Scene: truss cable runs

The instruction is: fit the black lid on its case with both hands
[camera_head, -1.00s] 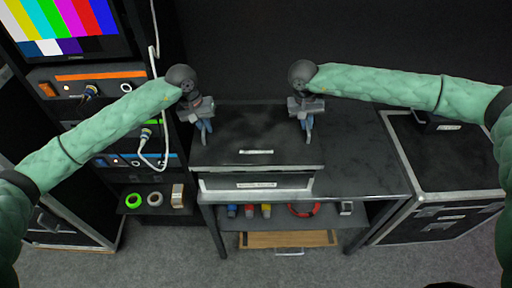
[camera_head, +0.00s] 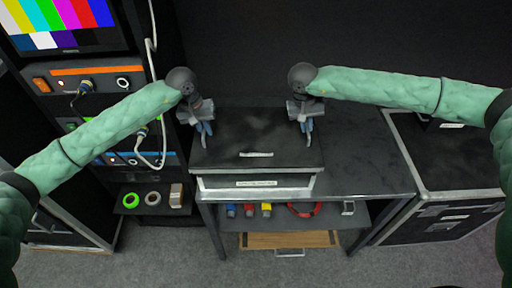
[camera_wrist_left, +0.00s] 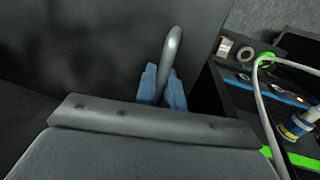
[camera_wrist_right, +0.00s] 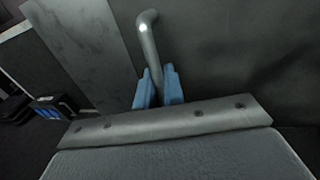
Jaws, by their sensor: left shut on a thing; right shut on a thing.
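The black lid (camera_head: 255,143) is a flat dark panel with a small pale label near its front edge. It lies over the case (camera_head: 213,185), whose silver-edged front with a pale label shows just below the lid. I cannot tell whether the lid is fully seated. My left gripper (camera_head: 206,129) is shut on the lid's left bar handle, seen between blue fingertips in the left wrist view (camera_wrist_left: 166,85). My right gripper (camera_head: 306,127) is shut on the lid's right bar handle, also seen in the right wrist view (camera_wrist_right: 157,88).
The case stands on a dark table (camera_head: 365,165), with bare top to its right. The shelf below holds coloured items and a red ring (camera_head: 300,211). An equipment rack (camera_head: 95,80) with cables (camera_head: 163,140) stands at left. A large black road case (camera_head: 455,165) stands at right.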

